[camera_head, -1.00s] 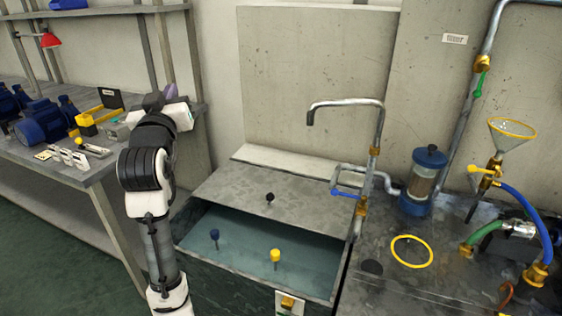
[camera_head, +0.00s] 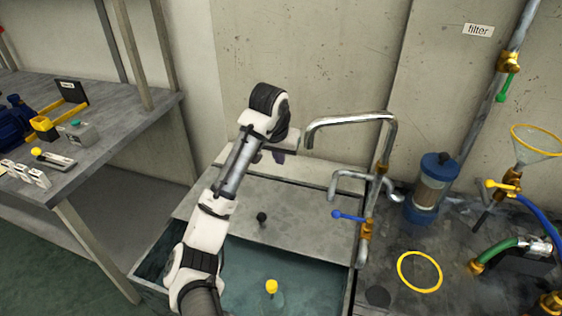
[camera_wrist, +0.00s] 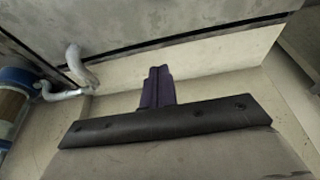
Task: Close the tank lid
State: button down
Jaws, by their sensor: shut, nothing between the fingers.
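The tank lid (camera_head: 310,212) is a flat grey plate with a black knob (camera_head: 262,218). It covers the rear part of the tank in the head view. The front of the tank (camera_head: 349,285) is uncovered, with water (camera_head: 315,288) and a yellow-topped float (camera_head: 271,287) showing. My gripper (camera_head: 277,156) is shut and empty, above the back edge of the lid near the pale ledge, beyond the knob. In the wrist view its dark purple fingers (camera_wrist: 158,86) are together in front of the ledge; the knob does not show there. My arm hides the tank's left part.
A metal spout pipe (camera_head: 350,118) with a blue valve handle (camera_head: 347,215) rises right of the tank, close to my gripper. The blue filter (camera_head: 430,190), yellow ring (camera_head: 419,271) and funnel (camera_head: 537,142) are further right. A workbench (camera_head: 120,135) stands left.

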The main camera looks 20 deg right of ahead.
aim_at(284, 180)
jog(key=p+x, duration=0.1)
jog(key=x, duration=0.8)
jog(key=shift+s+f+p, duration=0.1)
jog(key=shift+f+p, duration=0.15)
jog(key=shift+p, duration=0.1)
